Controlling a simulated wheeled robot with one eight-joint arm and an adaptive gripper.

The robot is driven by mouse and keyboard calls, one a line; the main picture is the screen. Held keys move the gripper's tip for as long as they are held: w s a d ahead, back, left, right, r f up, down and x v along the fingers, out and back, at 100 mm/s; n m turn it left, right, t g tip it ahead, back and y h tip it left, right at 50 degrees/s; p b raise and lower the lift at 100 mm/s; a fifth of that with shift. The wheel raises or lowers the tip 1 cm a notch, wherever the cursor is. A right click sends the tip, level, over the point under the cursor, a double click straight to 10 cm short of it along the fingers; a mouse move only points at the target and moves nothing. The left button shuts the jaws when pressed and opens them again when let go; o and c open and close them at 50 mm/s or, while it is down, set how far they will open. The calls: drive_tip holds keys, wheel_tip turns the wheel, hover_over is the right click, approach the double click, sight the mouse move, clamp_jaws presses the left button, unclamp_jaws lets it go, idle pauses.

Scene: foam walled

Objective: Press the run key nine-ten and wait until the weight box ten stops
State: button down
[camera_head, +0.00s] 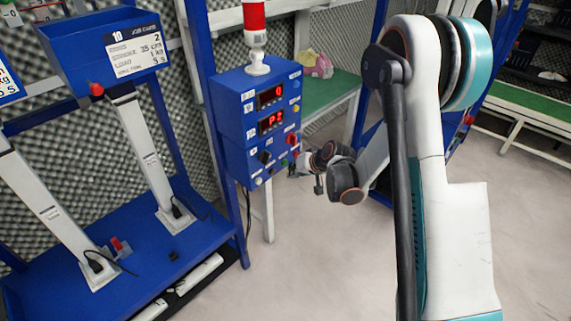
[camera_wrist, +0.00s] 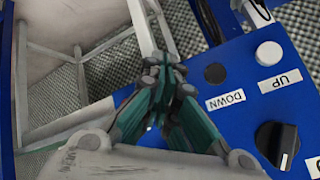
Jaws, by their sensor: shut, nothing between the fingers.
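The weight box ten (camera_head: 64,50) is a blue box with a white sign marked 10, on a pale post at the upper left in the head view. The blue control box (camera_head: 232,125) has two red displays, the upper reading 0 and the lower seemingly P2. My gripper (camera_wrist: 162,62) is shut and empty. In the wrist view its tips are left of a black button (camera_wrist: 215,73) above the DOWN label; contact cannot be told. A white button (camera_wrist: 269,53) sits above the UP label, with a black knob (camera_wrist: 277,145) below. I cannot make out the run key nine-ten.
A red and white signal lamp (camera_head: 255,30) stands on the control box. A blue frame with a second pale post (camera_head: 45,205) fills the left. A green-topped table (camera_head: 335,95) stands behind. The grey floor (camera_head: 300,270) in front is clear.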

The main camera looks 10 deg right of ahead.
drive_tip(key=shift+w+a, duration=0.2)
drive_tip(key=shift+w, duration=0.1)
